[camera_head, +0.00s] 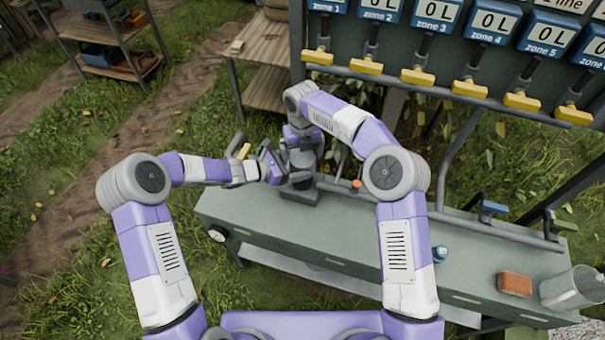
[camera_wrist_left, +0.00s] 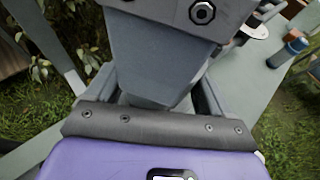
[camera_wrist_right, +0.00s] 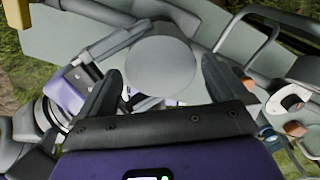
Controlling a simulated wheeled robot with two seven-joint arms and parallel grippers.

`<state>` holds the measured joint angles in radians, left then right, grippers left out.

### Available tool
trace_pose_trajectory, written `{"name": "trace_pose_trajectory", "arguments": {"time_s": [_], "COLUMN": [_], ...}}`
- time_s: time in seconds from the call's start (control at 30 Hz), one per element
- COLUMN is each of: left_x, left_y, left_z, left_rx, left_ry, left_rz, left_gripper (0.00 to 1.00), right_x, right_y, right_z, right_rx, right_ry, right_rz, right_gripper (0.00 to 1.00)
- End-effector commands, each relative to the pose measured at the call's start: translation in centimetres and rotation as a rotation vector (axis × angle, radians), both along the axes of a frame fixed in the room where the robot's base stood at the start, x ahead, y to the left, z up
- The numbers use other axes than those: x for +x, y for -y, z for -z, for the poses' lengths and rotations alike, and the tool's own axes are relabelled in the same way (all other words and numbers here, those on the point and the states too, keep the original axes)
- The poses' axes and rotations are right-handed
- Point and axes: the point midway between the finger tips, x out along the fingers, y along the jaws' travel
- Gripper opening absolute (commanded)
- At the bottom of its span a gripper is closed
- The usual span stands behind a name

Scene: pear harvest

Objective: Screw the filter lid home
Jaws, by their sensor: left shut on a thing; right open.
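The grey filter housing (camera_head: 302,160) stands upright on the green bench near its left end. In the left wrist view the housing's grey body (camera_wrist_left: 155,55) fills the space between the fingers. My left gripper (camera_head: 274,166) is shut on this body from the left side; its fingertips are partly hidden. The round grey filter lid (camera_wrist_right: 160,65) shows from above in the right wrist view. My right gripper (camera_wrist_right: 160,78) is open above the housing, one finger on each side of the lid with visible gaps. I cannot tell how tightly the lid sits on the housing.
The green bench (camera_head: 330,240) runs right, with a pipe along its back. An orange block (camera_head: 515,284), a clear jug (camera_head: 570,288) and a small blue item (camera_head: 440,254) stand on it. Yellow valve handles (camera_head: 417,76) hang below the zone meters behind. The bench's middle is mostly clear.

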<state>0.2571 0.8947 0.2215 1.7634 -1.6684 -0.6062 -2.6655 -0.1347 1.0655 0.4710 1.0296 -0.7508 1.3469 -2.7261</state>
Motion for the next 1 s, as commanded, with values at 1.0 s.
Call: {"name": "trace_pose_trajectory", "arguments": {"time_s": [1.0], "left_x": [0.1], "left_y": [-0.2], "left_z": [0.0], "left_rx": [0.002], "left_ry": [0.001], "left_rz": [-0.005], "left_gripper": [0.0], "right_x": [0.0], "right_y": [0.1], "right_z": [2.5], "right_rx": [0.0], "right_ry": [-0.002], "right_rz": [-0.213], "right_gripper": [1.0]}}
